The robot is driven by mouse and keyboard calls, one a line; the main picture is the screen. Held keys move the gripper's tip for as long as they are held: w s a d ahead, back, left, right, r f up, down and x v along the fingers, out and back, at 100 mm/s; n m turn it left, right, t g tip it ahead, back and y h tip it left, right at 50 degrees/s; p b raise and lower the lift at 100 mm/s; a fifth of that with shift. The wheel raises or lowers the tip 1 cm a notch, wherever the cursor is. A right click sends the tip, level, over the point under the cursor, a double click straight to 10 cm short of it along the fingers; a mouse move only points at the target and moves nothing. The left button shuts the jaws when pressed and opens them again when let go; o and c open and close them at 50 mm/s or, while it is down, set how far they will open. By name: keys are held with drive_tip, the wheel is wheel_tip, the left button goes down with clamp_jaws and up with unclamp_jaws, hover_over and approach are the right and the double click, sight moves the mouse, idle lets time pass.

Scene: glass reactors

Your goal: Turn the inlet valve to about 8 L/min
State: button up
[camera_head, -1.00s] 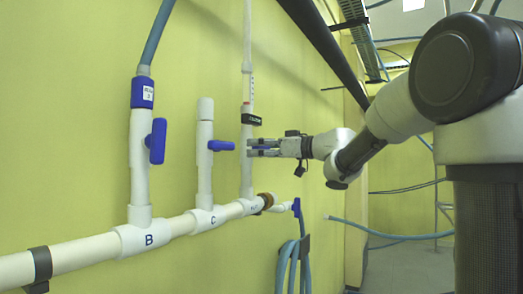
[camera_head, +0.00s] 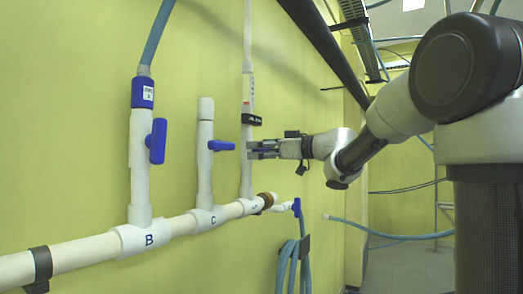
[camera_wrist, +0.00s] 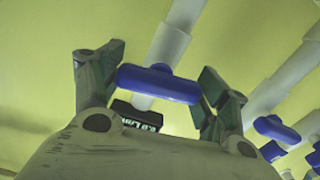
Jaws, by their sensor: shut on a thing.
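The inlet valve's blue handle (camera_wrist: 158,83) lies between my gripper's two fingers (camera_wrist: 162,74) in the wrist view, one finger at each end of the bar. My gripper (camera_head: 255,149) is shut on it at the third upright white pipe (camera_head: 247,177) in the head view, where the fingers hide most of the handle. A black flow display (camera_head: 250,119) is strapped to that pipe just above my gripper; its text is too small to read. The display also shows in the wrist view (camera_wrist: 137,115), partly covered, with its figure not surely readable.
Two other blue valve handles are on pipe B (camera_head: 156,141) and pipe C (camera_head: 221,145), to the left of my gripper. A white manifold pipe (camera_head: 80,250) runs below. A blue hose (camera_head: 292,262) hangs below right. Open room lies to the right of the wall.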

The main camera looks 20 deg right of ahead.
drive_tip(key=n, duration=0.4)
drive_tip(key=shift+n, duration=1.9)
drive_tip(key=o, duration=1)
drive_tip(key=v, duration=1.2)
